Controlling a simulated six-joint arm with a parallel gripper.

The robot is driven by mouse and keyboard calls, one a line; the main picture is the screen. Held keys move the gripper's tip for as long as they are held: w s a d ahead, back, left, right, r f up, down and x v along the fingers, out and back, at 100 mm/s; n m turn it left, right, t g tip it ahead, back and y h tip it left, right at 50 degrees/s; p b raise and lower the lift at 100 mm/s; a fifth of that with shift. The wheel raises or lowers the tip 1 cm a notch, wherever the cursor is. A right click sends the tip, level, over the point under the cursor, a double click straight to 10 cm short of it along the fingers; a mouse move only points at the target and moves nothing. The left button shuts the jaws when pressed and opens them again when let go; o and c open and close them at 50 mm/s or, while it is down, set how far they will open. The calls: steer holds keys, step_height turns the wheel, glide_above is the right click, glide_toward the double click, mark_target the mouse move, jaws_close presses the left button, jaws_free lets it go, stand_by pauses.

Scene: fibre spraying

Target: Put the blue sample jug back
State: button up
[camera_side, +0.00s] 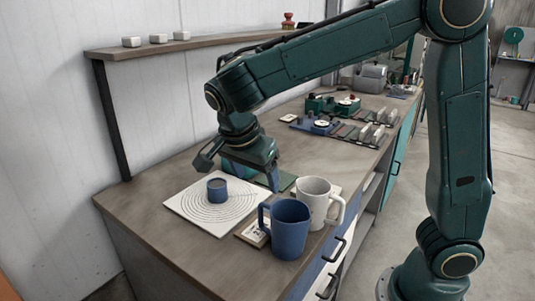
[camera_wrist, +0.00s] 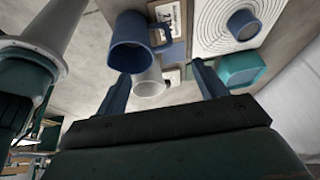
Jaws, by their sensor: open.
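The blue sample jug (camera_side: 290,230) stands upright near the bench's front edge, its handle toward the left. In the wrist view the blue jug (camera_wrist: 131,47) is at the upper left. A small labelled plate (camera_side: 252,233) is at its left; I cannot tell whether the jug's base overlaps it. A white jug (camera_side: 316,199) stands close behind the blue one and also shows in the wrist view (camera_wrist: 149,83). My gripper (camera_side: 252,175) is open and empty, above the bench behind and left of the jugs. Both fingers show in the wrist view (camera_wrist: 163,84), apart from the blue jug.
A small dark blue pot (camera_side: 217,190) sits on a white board with rings (camera_side: 191,205), left of my gripper. A teal item (camera_wrist: 241,69) lies near the board. Several devices and blocks (camera_side: 345,121) stand farther back. The bench's near left corner (camera_side: 160,240) is clear.

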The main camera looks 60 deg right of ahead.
steer(key=s+d+r+n+t+y, duration=0.2)
steer(key=s+n, duration=0.7)
steer(key=s+d+r+n+t+y, duration=0.2)
steer(key=s+d+n+t, duration=0.1)
steer(key=s+n, duration=0.5)
steer(key=shift+s+d+n, duration=0.35)
steer(key=shift+s+n, duration=0.05)
steer(key=shift+s, duration=0.2)
